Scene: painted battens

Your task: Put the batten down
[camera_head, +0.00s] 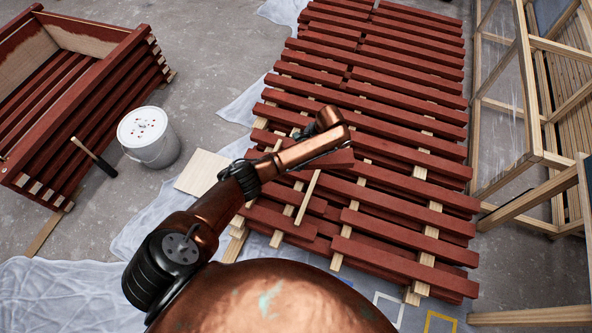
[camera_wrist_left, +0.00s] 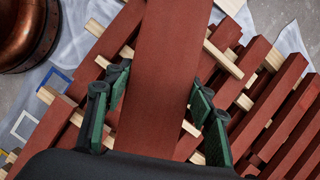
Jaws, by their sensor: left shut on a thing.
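A red-painted batten (camera_wrist_left: 165,60) runs lengthwise between the green-padded fingers of my left gripper (camera_wrist_left: 158,88) in the left wrist view. The gripper is shut on it. In the head view my left arm reaches over the rack of battens, and a short part of a red batten (camera_head: 338,161) shows beside its far end. The arm hides my fingers and much of the held batten there. Behind the held batten, more red battens (camera_wrist_left: 255,105) lie across pale wooden strips. I cannot tell how far the held batten is above them. My right gripper is not in view.
Rows of red battens (camera_head: 400,143) lie on pale supports (camera_head: 306,197). A white bucket (camera_head: 150,150) stands left, near a red slatted box (camera_head: 90,105). Wooden frames (camera_head: 530,90) stand at right. Plastic sheeting (camera_head: 60,290) covers the floor at lower left.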

